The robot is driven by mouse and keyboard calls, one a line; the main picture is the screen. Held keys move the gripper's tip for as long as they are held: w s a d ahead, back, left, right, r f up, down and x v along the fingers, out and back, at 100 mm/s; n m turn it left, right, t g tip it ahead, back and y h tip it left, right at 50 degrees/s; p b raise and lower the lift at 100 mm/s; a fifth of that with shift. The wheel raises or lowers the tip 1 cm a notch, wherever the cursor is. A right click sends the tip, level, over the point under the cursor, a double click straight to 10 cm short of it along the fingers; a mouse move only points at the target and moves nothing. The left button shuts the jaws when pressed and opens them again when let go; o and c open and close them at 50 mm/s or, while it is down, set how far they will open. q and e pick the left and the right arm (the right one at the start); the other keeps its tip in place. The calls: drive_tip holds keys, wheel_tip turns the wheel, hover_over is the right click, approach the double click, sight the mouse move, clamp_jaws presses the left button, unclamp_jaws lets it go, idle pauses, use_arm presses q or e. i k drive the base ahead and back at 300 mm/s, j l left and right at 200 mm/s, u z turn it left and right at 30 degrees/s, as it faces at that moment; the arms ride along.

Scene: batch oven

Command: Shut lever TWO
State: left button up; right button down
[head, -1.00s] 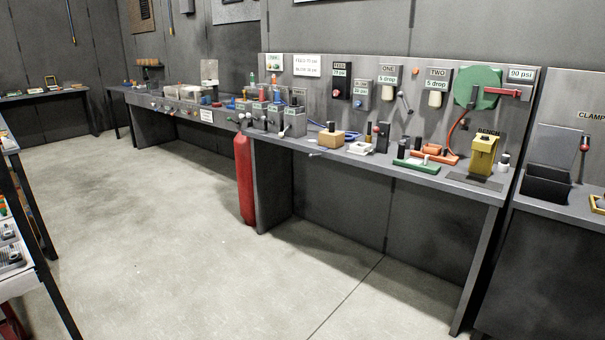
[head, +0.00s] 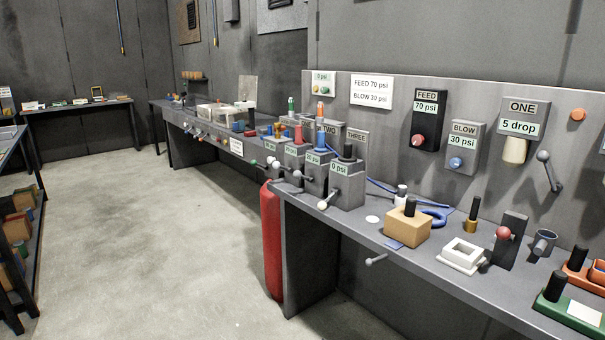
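Several grey valve blocks stand in a row at the left end of the long bench, each with a small ball-ended lever on its front. The sign TWO (head: 328,130) is partly hidden behind coloured fittings. The block in front of it, with a blue top (head: 315,168), appears to be block TWO. Its lever seems to be the one with a pale ball (head: 298,174), sticking out to the front left. The nearest block (head: 347,182) has a black top, a 0 psi display and the sign THREE behind it. Neither gripper is in view.
A red cylinder (head: 271,240) stands on the floor against the bench end. The concrete floor (head: 160,240) at left is clear.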

sight(297, 174)
drive_tip(key=i+l+u, duration=0.25)
drive_tip(key=i, duration=0.2)
drive_tip(key=i+l+u, duration=0.15)
drive_tip(key=i+u, duration=0.15)
drive_tip(key=i, duration=0.15)
drive_tip(key=i+l+u, duration=0.25)
drive_tip(key=i+l, duration=0.05)
drive_tip(key=i, duration=0.1)
